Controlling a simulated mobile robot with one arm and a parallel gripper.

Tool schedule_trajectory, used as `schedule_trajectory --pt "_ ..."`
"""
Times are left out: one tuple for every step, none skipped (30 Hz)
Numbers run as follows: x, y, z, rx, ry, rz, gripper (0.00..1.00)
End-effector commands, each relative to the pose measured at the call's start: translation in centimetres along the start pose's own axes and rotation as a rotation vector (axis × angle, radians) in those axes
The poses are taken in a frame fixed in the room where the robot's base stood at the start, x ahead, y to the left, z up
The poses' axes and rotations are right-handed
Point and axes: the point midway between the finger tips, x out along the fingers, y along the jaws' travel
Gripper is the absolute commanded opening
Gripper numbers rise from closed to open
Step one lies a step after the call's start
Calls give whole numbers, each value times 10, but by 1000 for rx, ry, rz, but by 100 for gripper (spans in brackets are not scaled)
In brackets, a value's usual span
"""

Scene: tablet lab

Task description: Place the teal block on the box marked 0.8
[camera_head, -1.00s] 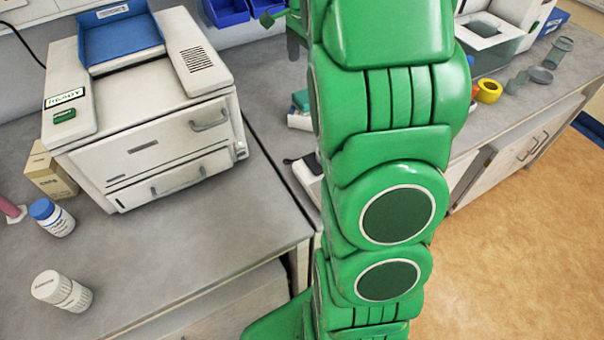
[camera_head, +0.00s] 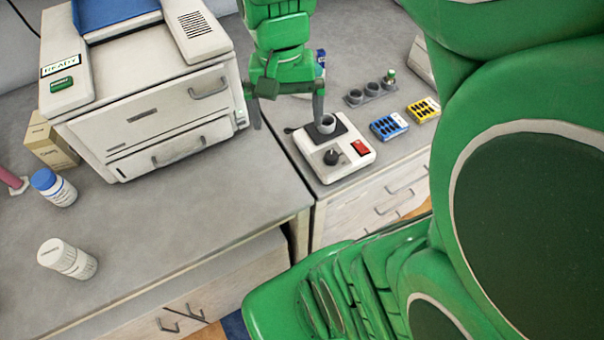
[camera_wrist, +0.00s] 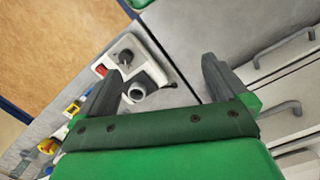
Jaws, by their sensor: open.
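My gripper (camera_head: 287,108) is open and empty, pointing down over the bench between the big white machine and a small white device. In the head view the right finger overlaps the grey cup on the device; contact cannot be told. I cannot make out the teal block in either current view. No box with a readable 0.8 shows. A small tan carton (camera_head: 52,142) stands left of the machine, its mark unreadable.
The white machine (camera_head: 150,105) with a READY label fills the left bench. The white device (camera_head: 333,160) has a knob and red switch. Beyond are blue (camera_head: 389,126) and yellow (camera_head: 424,110) racks. Two white bottles (camera_head: 68,259) stand front left. The left bench's front middle is clear.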

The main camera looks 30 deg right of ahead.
Motion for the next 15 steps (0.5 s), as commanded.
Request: schedule_trajectory --pt "4 1 16 -54 -6 4 100" --pt "7 2 25 -86 -9 5 100" --pt "10 3 36 -131 -10 7 100" --pt "12 4 44 -165 -12 9 100" --pt "15 6 52 -198 -15 12 100" --pt "19 8 63 -239 -19 16 100" --pt "21 10 69 -268 -19 18 100" --pt "23 12 76 -294 -19 21 100" --pt "25 14 83 -327 -18 24 100" --pt "27 16 88 -350 -20 26 100" --pt "30 18 93 -369 -23 29 100" --pt "33 20 99 -393 -28 30 100" --pt "35 20 102 -407 -30 31 100" --pt "36 21 105 -421 -32 32 100" --pt "37 22 108 -434 -33 32 100"
